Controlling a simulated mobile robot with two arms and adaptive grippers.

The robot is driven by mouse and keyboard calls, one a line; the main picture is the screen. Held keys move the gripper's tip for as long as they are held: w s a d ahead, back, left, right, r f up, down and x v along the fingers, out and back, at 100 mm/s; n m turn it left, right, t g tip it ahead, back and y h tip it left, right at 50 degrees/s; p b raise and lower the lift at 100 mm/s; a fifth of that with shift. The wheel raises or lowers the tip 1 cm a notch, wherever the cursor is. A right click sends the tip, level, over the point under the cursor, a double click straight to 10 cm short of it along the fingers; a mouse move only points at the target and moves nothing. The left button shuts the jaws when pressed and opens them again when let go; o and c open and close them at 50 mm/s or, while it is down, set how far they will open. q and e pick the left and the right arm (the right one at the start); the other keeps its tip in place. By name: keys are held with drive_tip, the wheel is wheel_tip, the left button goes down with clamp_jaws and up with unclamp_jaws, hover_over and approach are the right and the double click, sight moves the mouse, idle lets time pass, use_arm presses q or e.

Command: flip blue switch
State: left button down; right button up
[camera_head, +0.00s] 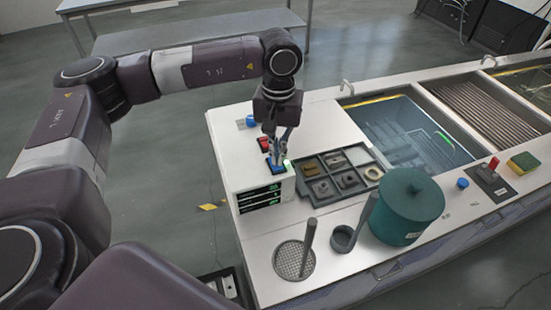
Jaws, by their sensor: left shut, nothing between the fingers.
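The blue switch (276,167) sits on top of a white control box (262,184) with dark display panels and green readouts on its front. A red switch (264,145) is just behind it. My left gripper (278,158) is shut and empty, pointing down with its fingertips at the blue switch. It seems to touch the switch or hover just over it; I cannot tell which. The fingers hide part of the switch, so its position is unclear. My right gripper is out of view.
Right of the box is a dark compartment tray (337,196) with small parts. A green canister (408,212), a round mesh (294,260) and a dark upright rod (308,246) stand in front. A water tank (405,130) is behind. A red lever (493,164) stands far right.

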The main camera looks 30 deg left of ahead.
sight(277, 167)
use_arm(q)
drive_tip(key=shift+r+p, duration=1.15)
drive_tip(key=shift+r, duration=1.65)
drive_tip(key=shift+s+f, duration=0.1)
drive_tip(key=shift+f, duration=0.05)
